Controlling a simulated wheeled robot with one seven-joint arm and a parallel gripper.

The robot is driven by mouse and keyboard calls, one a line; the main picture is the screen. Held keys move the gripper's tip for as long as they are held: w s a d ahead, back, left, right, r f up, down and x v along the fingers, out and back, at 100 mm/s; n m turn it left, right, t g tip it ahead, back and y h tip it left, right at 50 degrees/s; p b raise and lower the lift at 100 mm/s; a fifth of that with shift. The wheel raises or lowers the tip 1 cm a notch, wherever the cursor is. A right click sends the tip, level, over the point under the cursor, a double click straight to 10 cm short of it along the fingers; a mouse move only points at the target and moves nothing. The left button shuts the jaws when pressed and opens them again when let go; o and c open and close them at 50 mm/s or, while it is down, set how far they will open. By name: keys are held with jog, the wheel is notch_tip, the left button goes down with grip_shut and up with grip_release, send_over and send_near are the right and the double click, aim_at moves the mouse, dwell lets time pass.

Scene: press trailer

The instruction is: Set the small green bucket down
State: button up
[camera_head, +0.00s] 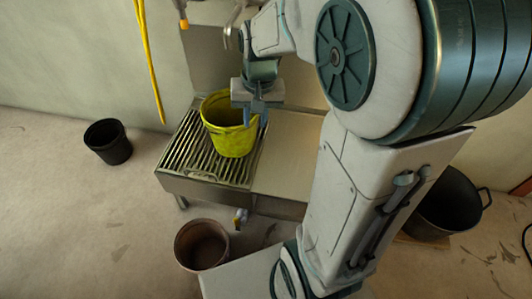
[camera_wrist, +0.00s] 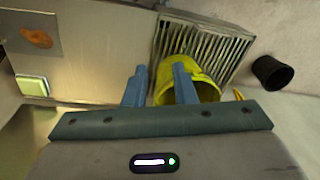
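The small bucket (camera_head: 228,139) looks yellow-green and stands on the slatted grate (camera_head: 186,153) of a metal sink unit, at the grate's right side. It appears to rest on the slats, its mouth facing up. My gripper (camera_head: 257,118) is at its right rim, pointing down. In the wrist view the bucket (camera_wrist: 213,88) lies behind the right finger. The two blue fingers of my gripper (camera_wrist: 160,72) are apart, with a clear gap and part of the bucket's wall showing between them. Whether a finger touches the wall cannot be told.
A black pot (camera_head: 108,143) stands on the floor at left, a brown pot (camera_head: 201,244) in front of the unit. A large black pot (camera_head: 449,203) is at right. A yellow hose (camera_head: 149,60) hangs by the wall.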

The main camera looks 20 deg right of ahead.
jog(key=s+a+n, duration=0.1)
jog(key=s+n, duration=0.2)
jog(key=s, duration=0.8)
jog(key=shift+s+a+f+n+h, duration=0.15)
jog(key=shift+s+a+n+h, duration=0.15)
jog(key=shift+s+a, duration=0.1)
jog(key=shift+c, duration=0.2)
